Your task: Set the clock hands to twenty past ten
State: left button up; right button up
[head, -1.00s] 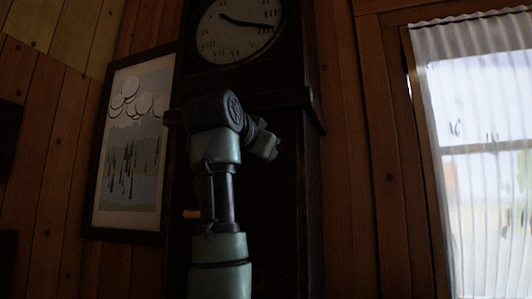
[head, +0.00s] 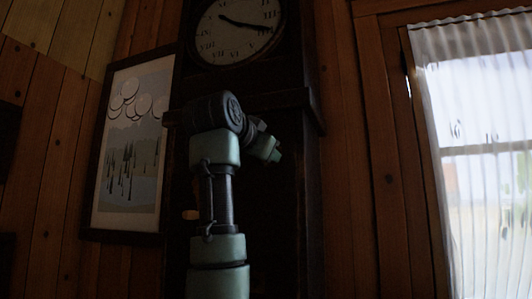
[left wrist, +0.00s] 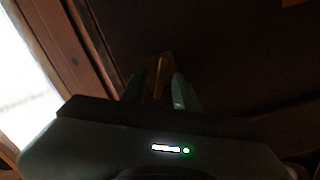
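The clock's round dial (head: 215,33) is at the top of the head view, its upper edge cut off. The short hand (head: 229,19) points to the upper left, near ten. The long hand (head: 256,27) points right and slightly down, about at IIII. My left arm rises in front of the case, its wrist bent right; the left gripper (head: 273,153) is small and dark there. In the left wrist view the gripper (left wrist: 160,80) has its two fingers apart, on either side of a narrow brass piece (left wrist: 159,76). Contact is too dark to judge. My right gripper is not in view.
The dark clock case (head: 290,200) stands against a plank wall. A framed picture (head: 130,150) hangs to its left. A small tan piece (head: 190,214) shows beside my arm. A curtained window (head: 485,120) is at the right.

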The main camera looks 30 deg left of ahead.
pick_arm(q)
jog(key=b+v, duration=0.4)
jog(key=v, duration=0.3)
jog(key=shift+s+d, duration=0.15)
jog(key=shift+s, duration=0.2)
